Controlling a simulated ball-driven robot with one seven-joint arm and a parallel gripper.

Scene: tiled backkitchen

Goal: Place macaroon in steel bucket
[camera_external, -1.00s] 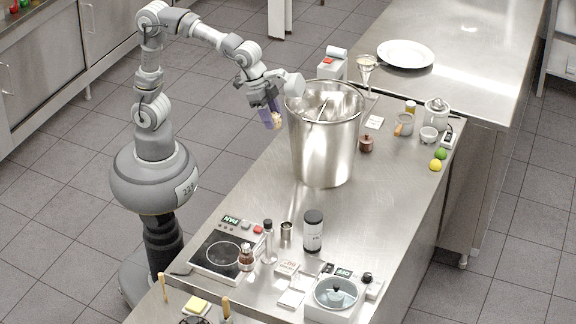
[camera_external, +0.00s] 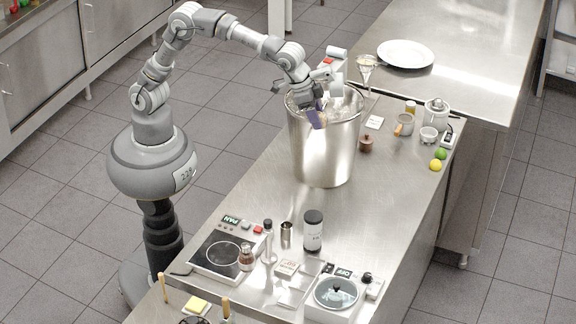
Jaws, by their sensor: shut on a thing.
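The steel bucket (camera_external: 322,155) stands upright on the steel counter, tall and shiny with a wide open top. My gripper (camera_external: 317,119) is at the bucket's mouth, pointing down, with its purple-blue fingers in front of the upper bucket wall in the picture. I cannot tell whether the fingertips are inside the rim or just before it. It is shut on the small pale macaroon (camera_external: 322,126), of which only a little shows at the fingertips. My wrist hides part of the bucket's rim and opening.
A wine glass (camera_external: 366,71) stands behind. A black-lidded canister (camera_external: 313,232) and a hot plate (camera_external: 222,254) are in front. Counter left of the bucket is clear.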

